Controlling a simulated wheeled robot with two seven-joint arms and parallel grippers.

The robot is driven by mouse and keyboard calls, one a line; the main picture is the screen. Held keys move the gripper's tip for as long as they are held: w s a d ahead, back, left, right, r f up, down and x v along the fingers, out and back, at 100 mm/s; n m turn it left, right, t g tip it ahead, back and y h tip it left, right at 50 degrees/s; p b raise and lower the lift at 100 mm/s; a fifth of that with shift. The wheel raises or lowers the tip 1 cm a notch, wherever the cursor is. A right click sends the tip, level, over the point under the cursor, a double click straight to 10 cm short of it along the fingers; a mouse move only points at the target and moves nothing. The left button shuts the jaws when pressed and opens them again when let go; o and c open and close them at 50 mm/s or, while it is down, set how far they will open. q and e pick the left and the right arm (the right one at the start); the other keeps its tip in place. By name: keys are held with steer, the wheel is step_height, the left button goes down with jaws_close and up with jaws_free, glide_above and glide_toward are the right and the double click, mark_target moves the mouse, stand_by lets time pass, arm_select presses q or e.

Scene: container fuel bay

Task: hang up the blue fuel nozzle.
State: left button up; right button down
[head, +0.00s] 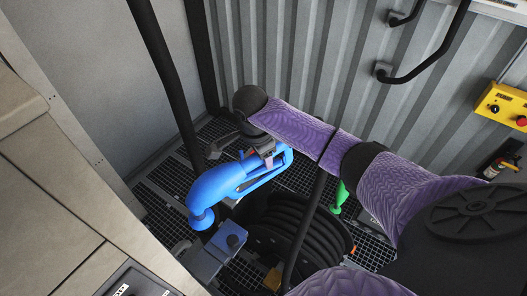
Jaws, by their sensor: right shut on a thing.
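The blue fuel nozzle (222,182) is near the middle of the head view, above the grated floor. My right gripper (267,157) is shut on it at its looped handle end, at the upper right. The nozzle's rounded blue end points down toward the lower left. My right arm reaches in from the right, and the gripper hides part of the handle. My left gripper is not in view. I cannot tell which holder belongs to the nozzle.
A blue-grey box (208,259) stands below the nozzle. A black hose reel (301,226) is to its right, with a green nozzle (340,196) beyond it. A dark post (168,75) rises behind on the left. A yellow control box (503,105) is at the right wall.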

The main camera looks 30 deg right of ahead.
mark_target(263, 168)
steer(key=shift+f+b, duration=0.9)
steer(key=shift+f, duration=1.45)
steer(key=shift+c, duration=0.9)
jaws_free()
steer(key=shift+r, duration=0.15)
steer(key=r, duration=0.3)
steer(key=a+r, duration=0.1)
steer(key=r, duration=0.3)
steer(key=shift+a+r, duration=0.2)
step_height(263, 168, up, 2)
steer(key=shift+a+r+p, duration=0.15)
steer(key=shift+r+p, duration=0.05)
steer(key=shift+p, duration=0.55)
